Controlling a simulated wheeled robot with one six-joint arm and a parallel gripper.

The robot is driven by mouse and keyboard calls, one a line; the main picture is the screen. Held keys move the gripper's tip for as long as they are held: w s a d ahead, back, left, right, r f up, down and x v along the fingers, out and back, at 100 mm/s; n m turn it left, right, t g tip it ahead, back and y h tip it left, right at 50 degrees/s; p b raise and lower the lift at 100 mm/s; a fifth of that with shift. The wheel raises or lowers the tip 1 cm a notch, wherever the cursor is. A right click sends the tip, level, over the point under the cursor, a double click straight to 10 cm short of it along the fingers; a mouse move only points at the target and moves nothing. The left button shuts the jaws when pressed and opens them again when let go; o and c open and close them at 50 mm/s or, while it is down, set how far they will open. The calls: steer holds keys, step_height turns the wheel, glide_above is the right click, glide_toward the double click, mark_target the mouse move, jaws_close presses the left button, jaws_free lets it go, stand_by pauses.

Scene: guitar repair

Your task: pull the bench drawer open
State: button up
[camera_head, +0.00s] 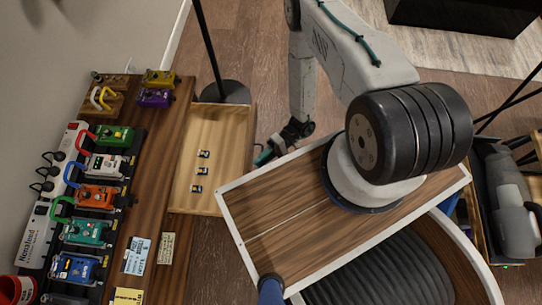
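The bench drawer (222,125), a light wooden box, stands out from the right side of the dark wooden bench (160,160). Its inside is visible, with several small dark items lying in a row on its floor. My gripper (266,153) is dark with a teal part near its end. It is just right of the drawer's front edge, at about the middle of the front. A handle on the front is hidden from this view. I cannot tell whether the gripper touches the drawer or how far apart its fingers are.
A black round stand base (225,92) with a pole is behind the drawer. A box with a grey object (510,195) is at the right. Wooden floor shows below the drawer.

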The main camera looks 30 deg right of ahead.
steer(key=v, duration=0.7)
steer(key=shift+d, duration=0.35)
steer(key=shift+r, duration=0.1)
